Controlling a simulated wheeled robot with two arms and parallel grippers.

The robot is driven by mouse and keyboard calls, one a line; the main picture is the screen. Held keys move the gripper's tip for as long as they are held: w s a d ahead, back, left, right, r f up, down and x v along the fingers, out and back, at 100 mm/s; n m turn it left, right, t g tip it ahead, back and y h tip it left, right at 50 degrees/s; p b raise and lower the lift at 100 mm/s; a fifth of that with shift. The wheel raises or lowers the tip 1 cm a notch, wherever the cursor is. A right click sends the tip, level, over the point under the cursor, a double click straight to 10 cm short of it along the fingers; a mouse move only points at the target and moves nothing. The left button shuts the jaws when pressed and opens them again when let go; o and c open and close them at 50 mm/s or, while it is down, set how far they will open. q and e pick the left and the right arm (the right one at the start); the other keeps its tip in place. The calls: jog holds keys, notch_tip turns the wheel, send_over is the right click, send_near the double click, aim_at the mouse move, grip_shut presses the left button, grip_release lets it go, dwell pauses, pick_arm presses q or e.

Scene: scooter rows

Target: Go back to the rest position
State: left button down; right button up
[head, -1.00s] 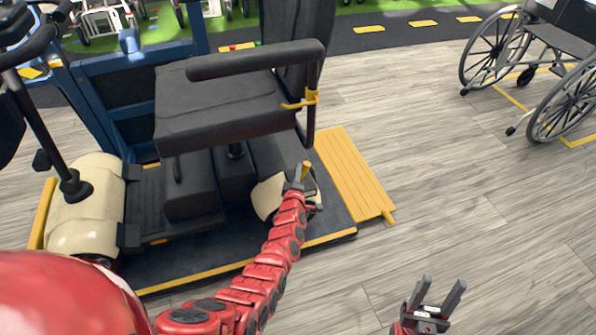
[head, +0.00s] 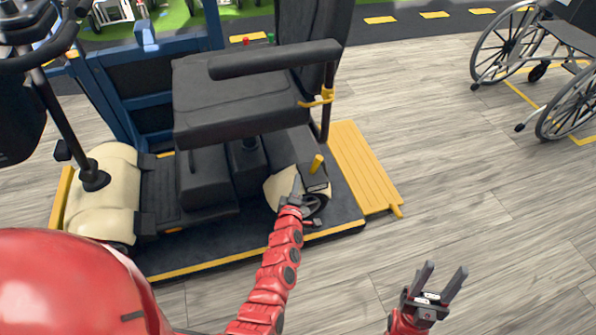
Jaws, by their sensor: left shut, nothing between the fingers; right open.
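My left gripper (head: 296,205) is at the end of the long red arm, close to the rear wheel and cream fender of the mobility scooter (head: 240,105). It is shut and empty. A yellow lever (head: 317,163) on the scooter's rear stands just above and beyond it, apart from the fingers. My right gripper (head: 441,284) is low in the picture over the wooden floor, with its two fingers spread and nothing between them.
The scooter stands on a dark platform with yellow edges (head: 200,268). A yellow ramp (head: 363,165) lies at its right side. A wheelchair (head: 550,60) stands at the upper right. The floor (head: 480,210) between is clear.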

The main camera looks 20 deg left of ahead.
pick_arm(q)
jog(key=shift+s, duration=0.35)
dwell(0.3)
